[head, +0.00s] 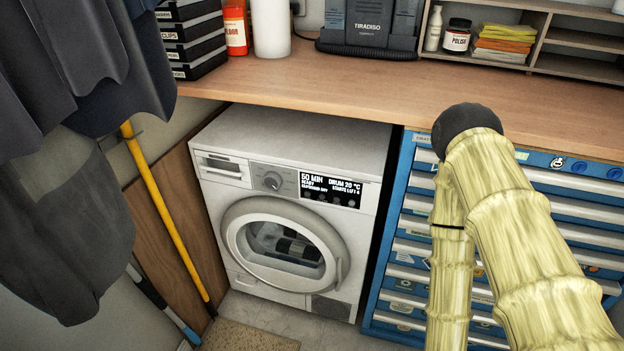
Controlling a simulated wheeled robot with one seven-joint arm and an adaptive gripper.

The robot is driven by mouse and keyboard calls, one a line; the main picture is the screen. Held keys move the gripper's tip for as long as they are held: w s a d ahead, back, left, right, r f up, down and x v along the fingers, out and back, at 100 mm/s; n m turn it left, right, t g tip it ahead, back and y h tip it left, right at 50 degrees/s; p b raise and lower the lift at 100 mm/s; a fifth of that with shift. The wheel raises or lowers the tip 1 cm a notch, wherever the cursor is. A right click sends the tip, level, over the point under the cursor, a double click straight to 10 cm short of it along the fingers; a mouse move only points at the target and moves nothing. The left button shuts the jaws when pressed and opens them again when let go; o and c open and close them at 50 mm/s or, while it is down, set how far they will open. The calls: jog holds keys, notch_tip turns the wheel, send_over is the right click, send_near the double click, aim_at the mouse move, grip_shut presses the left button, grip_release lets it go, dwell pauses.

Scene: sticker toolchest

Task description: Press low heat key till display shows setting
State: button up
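A white dryer (290,140) stands under the wooden counter, its round door shut with dark laundry behind the glass. Its black display (331,187) is lit and reads "50 MIN", "DRUM 20 °C" and "READY", with smaller lines that look like "CUPBOARD DRY" and "STARTS LEFT" with a digit. A row of small dark keys (322,197) sits along the panel's lower part; their labels are too small to read, so I cannot tell which is low heat. My gripper is out of view; my sleeved arm shows at right.
A blue tool chest (398,225) stands right of the dryer, partly behind my arm. The counter (350,85) overhangs the dryer. Dark clothes (50,220) hang at left, beside a yellow pole (165,215). Floor (270,308) shows in front of the dryer, with a mat (245,338).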

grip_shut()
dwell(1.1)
